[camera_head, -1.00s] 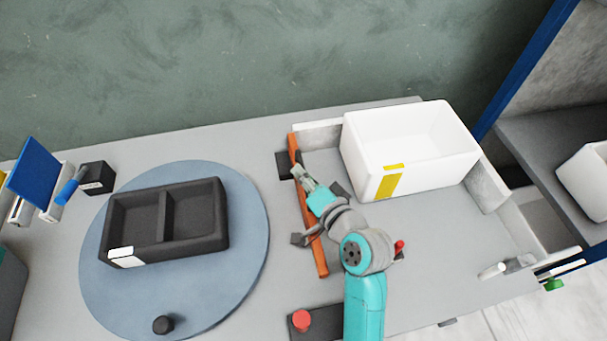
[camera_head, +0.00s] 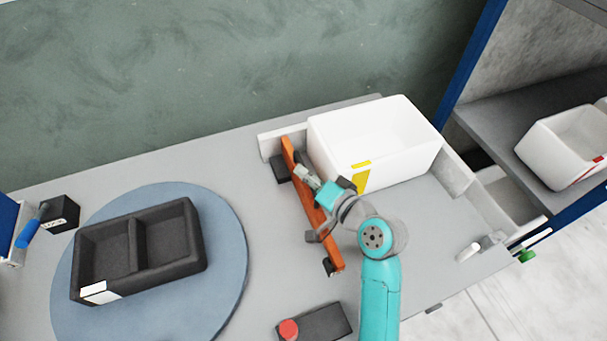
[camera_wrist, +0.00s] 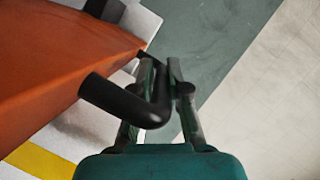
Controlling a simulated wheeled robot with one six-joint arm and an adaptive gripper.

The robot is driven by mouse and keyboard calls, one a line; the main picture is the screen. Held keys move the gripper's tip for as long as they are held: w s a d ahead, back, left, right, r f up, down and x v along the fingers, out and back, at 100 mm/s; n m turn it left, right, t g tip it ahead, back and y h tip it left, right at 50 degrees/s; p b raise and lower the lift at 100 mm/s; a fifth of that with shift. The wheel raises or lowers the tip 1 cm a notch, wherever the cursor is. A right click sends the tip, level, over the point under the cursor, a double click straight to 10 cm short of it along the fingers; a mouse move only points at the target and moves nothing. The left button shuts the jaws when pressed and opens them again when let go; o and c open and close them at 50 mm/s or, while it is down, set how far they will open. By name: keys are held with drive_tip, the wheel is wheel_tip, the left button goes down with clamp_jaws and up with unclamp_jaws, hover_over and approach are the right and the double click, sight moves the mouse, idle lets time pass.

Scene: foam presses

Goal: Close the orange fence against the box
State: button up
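The orange fence (camera_head: 328,250) stands on the table left of the white box (camera_head: 385,170), which has a yellow stripe. In the head view my gripper (camera_head: 306,177) is at the fence, near the box's left face.
A black two-compartment tray (camera_head: 140,248) sits on a blue round plate (camera_head: 225,275) to the left. A red button (camera_head: 288,330) on a dark base is in front. Light rails (camera_head: 500,205) border the box's right. Bare table lies in front of the box.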

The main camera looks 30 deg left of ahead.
drive_tip(key=shift+o, duration=0.4)
drive_tip(key=v, duration=1.2)
